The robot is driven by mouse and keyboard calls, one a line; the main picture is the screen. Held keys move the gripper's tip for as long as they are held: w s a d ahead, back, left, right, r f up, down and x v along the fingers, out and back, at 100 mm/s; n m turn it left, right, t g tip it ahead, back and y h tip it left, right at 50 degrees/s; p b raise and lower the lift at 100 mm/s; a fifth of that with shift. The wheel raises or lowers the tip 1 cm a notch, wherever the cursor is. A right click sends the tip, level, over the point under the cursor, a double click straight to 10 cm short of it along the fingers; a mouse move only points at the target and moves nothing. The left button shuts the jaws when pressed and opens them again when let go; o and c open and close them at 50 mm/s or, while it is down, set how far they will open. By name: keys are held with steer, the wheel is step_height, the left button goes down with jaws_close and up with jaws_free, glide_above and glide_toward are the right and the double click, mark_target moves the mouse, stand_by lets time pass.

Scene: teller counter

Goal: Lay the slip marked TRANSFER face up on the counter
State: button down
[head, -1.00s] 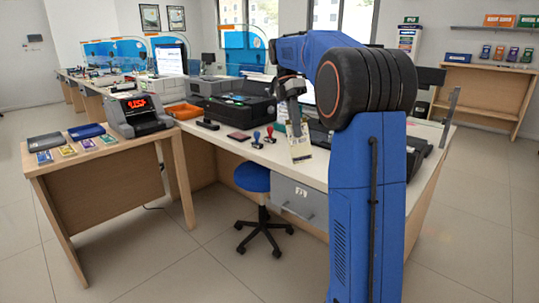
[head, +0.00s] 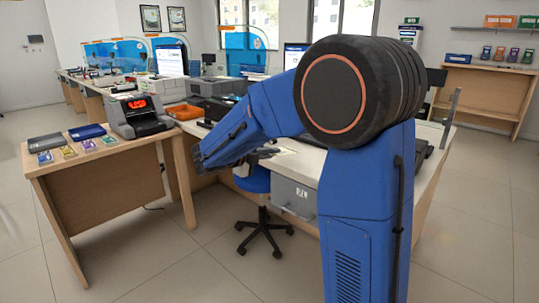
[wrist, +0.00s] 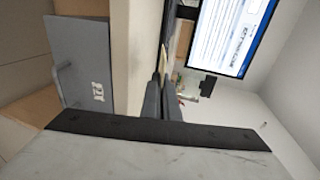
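My gripper (head: 268,154) is low at the front edge of the counter (head: 308,166), partly hidden behind my blue forearm. In the wrist view its two dark fingers (wrist: 163,90) are close together, with a thin pale slip (wrist: 166,62) seen nearly edge-on between and beyond their tips. In the head view a small pale patch that looks like this slip (head: 286,150) shows just right of the fingers, close to the counter top and roughly level. I cannot read its marking or tell which face is up, nor whether it touches the counter.
A grey drawer unit (head: 292,196) hangs under the counter, with a blue stool (head: 255,180) beside it. A side table at left holds a lit machine (head: 140,115), trays and several coloured packs. An orange tray (head: 184,112) is farther back.

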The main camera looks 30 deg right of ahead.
steer(key=shift+w+a+f+n+t, duration=0.2)
steer(key=shift+a+f+n+t, duration=0.1)
steer(key=shift+a+f+t, duration=0.1)
steer(key=shift+w+d+f, duration=0.4)
steer(key=shift+d+f, duration=0.3)
steer(key=shift+d, duration=0.4)
steer(key=shift+w+d+f, duration=0.35)
steer(key=shift+d+f, duration=0.4)
steer(key=shift+d, duration=0.3)
steer(key=shift+w+d+f, duration=0.4)
steer(key=shift+d+f, duration=0.3)
steer(key=shift+d, duration=0.4)
steer(key=c, duration=2)
jaws_free()
steer(key=shift+f, duration=0.1)
steer(key=shift+f+v, duration=0.2)
steer(key=shift+v, duration=0.95)
steer(key=shift+f+v, duration=0.25)
steer(key=shift+v, duration=0.9)
steer(key=shift+f+v, duration=0.2)
steer(key=shift+v, duration=0.95)
